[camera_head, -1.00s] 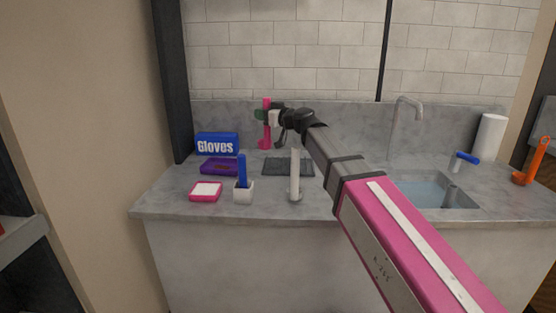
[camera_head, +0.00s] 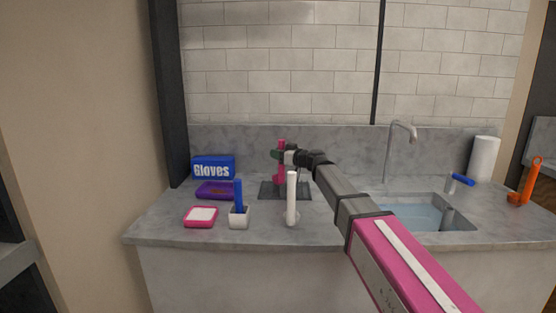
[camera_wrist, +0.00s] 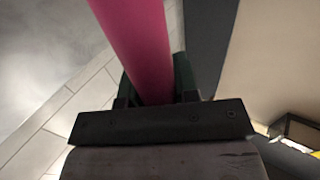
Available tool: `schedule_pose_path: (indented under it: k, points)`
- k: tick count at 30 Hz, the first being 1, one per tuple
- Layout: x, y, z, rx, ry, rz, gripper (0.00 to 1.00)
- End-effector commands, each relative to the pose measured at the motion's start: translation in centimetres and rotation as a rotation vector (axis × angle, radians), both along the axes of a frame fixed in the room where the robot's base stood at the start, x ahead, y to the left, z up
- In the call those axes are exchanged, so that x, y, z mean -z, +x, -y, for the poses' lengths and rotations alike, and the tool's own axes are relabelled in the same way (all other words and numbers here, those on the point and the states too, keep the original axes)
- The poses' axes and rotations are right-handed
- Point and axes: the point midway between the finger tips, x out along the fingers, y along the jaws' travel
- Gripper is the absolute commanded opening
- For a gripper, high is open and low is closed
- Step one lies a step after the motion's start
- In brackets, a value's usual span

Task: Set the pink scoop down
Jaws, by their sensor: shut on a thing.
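The pink scoop (camera_head: 281,166) is upright, held by my gripper (camera_head: 278,154), above or at the dark grey mat (camera_head: 268,193) on the counter. Whether its lower end touches the mat I cannot tell. In the wrist view the pink handle (camera_wrist: 140,45) runs between the green fingers of my gripper (camera_wrist: 155,85), which are shut on it. The far end of the scoop is outside the wrist view.
A white upright cylinder (camera_head: 291,198) stands in front of the mat. The sink (camera_head: 425,216) is right.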

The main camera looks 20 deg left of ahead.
Motion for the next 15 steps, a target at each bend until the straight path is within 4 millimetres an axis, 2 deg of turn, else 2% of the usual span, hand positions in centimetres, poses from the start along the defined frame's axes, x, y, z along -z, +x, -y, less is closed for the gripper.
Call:
schedule_pose_path:
  k: [1, 5, 15]
  points:
    - [0.9, 0.0, 0.0, 0.0, 0.0, -0.002, 0.0]
    - [2.2, 0.0, 0.0, 0.0, 0.0, -0.002, 0.0]
    - [2.4, 0.0, 0.0, 0.001, 0.0, 0.0, 0.0]
